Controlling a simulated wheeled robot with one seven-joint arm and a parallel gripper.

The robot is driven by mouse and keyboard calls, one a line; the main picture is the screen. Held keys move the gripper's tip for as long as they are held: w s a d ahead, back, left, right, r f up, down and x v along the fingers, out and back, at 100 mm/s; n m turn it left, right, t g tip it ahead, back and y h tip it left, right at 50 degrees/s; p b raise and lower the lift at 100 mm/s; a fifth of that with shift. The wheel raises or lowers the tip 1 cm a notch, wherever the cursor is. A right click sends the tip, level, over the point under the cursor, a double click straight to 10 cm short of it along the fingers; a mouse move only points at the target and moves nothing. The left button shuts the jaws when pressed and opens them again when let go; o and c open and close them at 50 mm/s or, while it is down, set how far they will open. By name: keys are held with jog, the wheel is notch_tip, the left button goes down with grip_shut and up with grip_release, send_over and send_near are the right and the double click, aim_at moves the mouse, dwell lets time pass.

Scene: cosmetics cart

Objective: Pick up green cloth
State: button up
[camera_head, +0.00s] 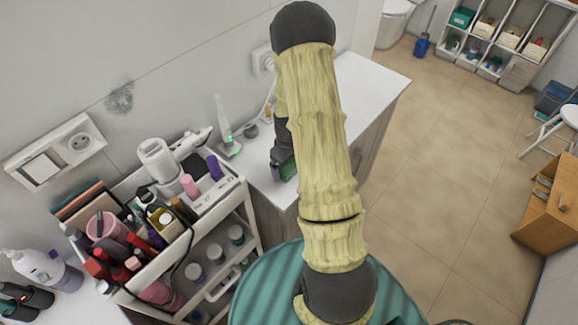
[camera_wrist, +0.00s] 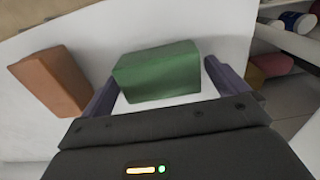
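The green cloth (camera_wrist: 157,73) looks like a folded, box-shaped block and lies on a white surface in the wrist view. My gripper (camera_wrist: 160,76) is open, with one dark purple finger on each side of the cloth. The right finger is close to the cloth's right end, and the left finger is by its left end; contact cannot be told. My arm hides much of that area.
An orange-brown block (camera_wrist: 51,80) lies left of the cloth. In the head view, an electric toothbrush (camera_head: 224,122) stands left of my gripper. A cosmetics cart (camera_head: 235,190) full of bottles is at the left. The white counter (camera_head: 372,88) is clear right of my arm.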

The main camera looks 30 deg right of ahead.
jog(key=c, duration=0.9)
jog(key=shift+o, duration=0.2)
jog(key=shift+r, duration=0.1)
notch_tip(320, 180, up, 10)
jog(key=shift+f+b, duration=0.1)
jog(key=shift+b, duration=1)
